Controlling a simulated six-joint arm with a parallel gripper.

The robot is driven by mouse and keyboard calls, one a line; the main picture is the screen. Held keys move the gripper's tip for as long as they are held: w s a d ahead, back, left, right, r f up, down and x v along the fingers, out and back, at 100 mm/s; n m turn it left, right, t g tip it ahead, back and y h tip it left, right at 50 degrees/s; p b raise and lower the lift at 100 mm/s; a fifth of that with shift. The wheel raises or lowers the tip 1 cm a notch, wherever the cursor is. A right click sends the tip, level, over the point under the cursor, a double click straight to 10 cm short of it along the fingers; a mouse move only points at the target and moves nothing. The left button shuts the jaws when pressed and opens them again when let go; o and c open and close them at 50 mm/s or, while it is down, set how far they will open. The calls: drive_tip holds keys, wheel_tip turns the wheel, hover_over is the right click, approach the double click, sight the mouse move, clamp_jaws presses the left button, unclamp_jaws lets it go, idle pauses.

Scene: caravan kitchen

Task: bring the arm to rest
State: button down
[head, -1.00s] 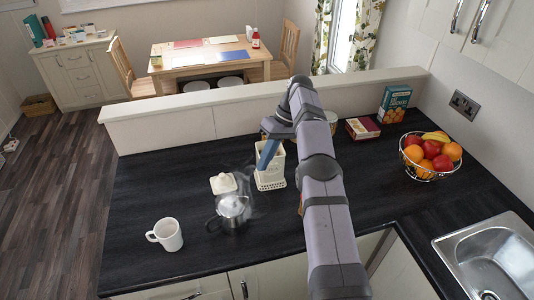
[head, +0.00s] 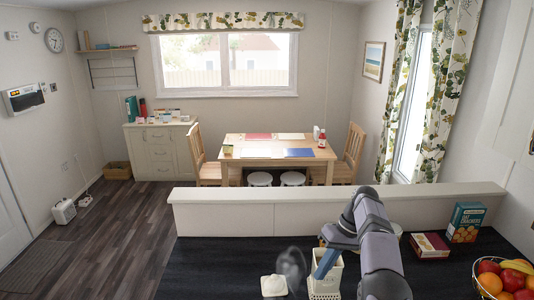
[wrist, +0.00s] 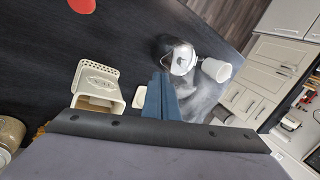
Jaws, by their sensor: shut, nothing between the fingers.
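My gripper (head: 320,275) is shut and empty, its blue fingers pointing down by the cream canister (head: 334,283) on the dark worktop in the head view. In the wrist view the gripper (wrist: 160,82) shows as blue fingers at the middle, with the cream canister (wrist: 95,82) to their left, its pierced end and open mouth visible. I cannot tell whether fingers and canister touch.
A cream lid (head: 273,286) lies left of the canister. A steaming metal pot (wrist: 180,58) and a white mug (wrist: 217,69) show in the wrist view. A red box (head: 429,245), a cracker box (head: 465,222) and a fruit bowl (head: 503,278) stand right. A ledge (head: 240,194) runs behind.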

drive_tip(key=s+a+f+m+h+b, duration=0.1)
drive_tip(key=s+f+h+b, duration=0.15)
drive_tip(key=s, duration=0.85)
drive_tip(key=s+a+f+m+t+h+b, duration=0.15)
drive_tip(key=s+f, duration=0.25)
drive_tip(key=s, duration=0.7)
drive_tip(key=s+f+m+h+b, duration=0.1)
drive_tip(key=s+f+b, duration=0.2)
drive_tip(key=s, duration=0.8)
wheel_tip(320, 180, down, 13)
drive_tip(key=b, duration=1.2)
drive_tip(key=shift+a+b, duration=0.2)
drive_tip(key=shift+b, duration=0.1)
drive_tip(key=shift+r, duration=0.1)
